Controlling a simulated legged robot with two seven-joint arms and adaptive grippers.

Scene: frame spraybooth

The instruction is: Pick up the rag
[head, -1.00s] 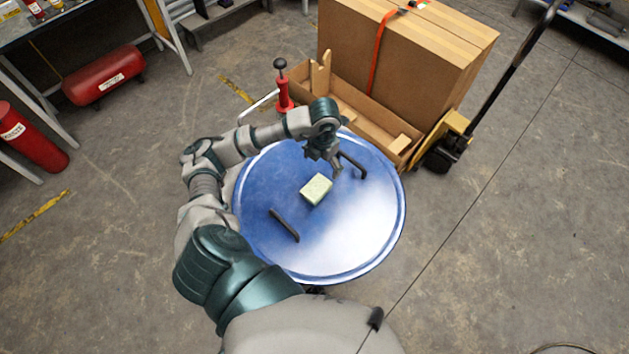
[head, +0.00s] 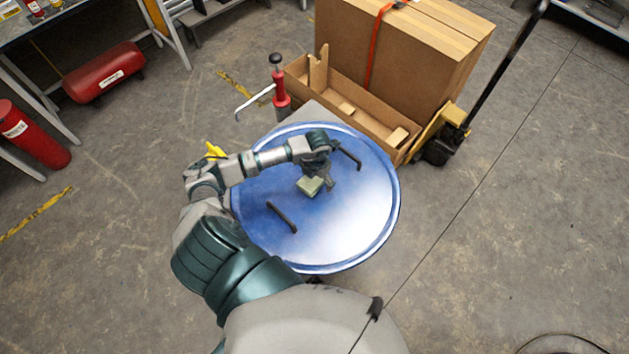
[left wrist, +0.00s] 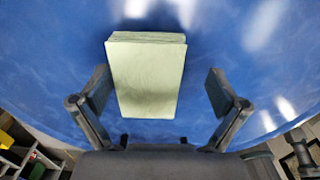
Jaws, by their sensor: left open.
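The rag (head: 311,186) is a folded pale green block lying on the round blue lid (head: 345,225), between its two black handles. My left gripper (head: 322,181) is over the rag in the head view and partly covers it. In the left wrist view the rag (left wrist: 146,75) lies ahead between the two fingers of my left gripper (left wrist: 158,95). The fingers are spread wide, with gaps on both sides of the rag. My right gripper is not in view.
Black handles (head: 281,217) and (head: 347,155) stand up from the lid. A red hand pump (head: 281,98) and a cardboard box on a pallet jack (head: 400,60) stand behind. A red tank (head: 104,73) lies at the left.

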